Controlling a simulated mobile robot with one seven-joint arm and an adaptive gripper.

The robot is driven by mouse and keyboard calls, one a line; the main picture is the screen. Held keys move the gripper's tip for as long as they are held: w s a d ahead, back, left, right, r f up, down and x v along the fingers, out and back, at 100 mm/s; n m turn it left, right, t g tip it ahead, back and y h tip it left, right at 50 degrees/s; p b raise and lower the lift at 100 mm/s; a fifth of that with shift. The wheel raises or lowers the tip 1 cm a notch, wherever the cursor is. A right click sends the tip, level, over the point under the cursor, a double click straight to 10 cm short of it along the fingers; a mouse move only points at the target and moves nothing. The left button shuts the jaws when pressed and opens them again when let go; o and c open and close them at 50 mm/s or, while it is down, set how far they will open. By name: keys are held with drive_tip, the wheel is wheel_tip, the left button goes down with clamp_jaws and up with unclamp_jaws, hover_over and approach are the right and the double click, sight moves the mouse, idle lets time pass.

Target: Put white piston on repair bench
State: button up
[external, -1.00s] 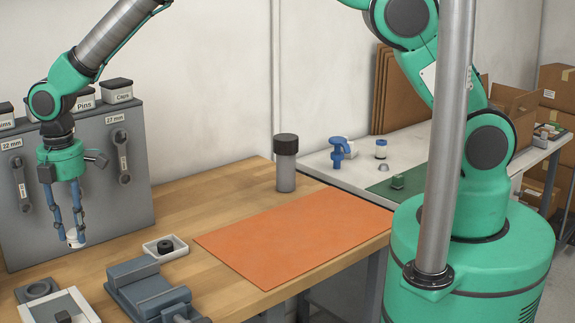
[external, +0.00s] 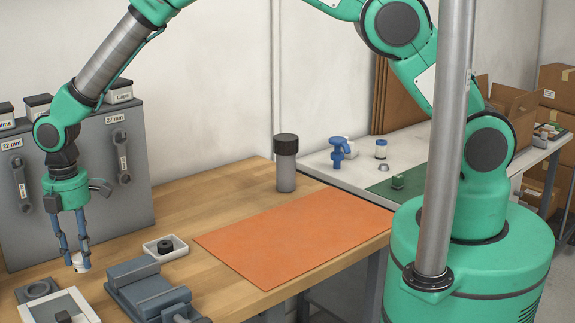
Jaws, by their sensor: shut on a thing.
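The white piston (external: 80,266) is a small white piece low between my fingertips at the left of the external view. My gripper (external: 78,257) points down and is shut on it. The fingers hide part of the piston. It is over the left part of the wooden bench (external: 215,210), which I take as the repair bench. I cannot tell whether the piston touches the wood.
A grey vise (external: 150,290) and a white tray with a black part (external: 166,246) are right of my gripper. A grey tool panel (external: 80,170) stands behind. An orange mat (external: 295,235) lies clear. A dark-lidded jar (external: 286,162) stands behind the mat.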

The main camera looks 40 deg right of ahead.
sight(90, 253)
drive_tip(key=shift+f, duration=1.8)
drive_tip(key=shift+f, duration=0.1)
drive_tip(key=o, duration=1.2)
drive_tip(key=shift+c, duration=0.2)
wheel_tip(90, 253, up, 12)
drive_tip(key=shift+r+p, duration=0.1)
drive_tip(key=shift+p, duration=0.2)
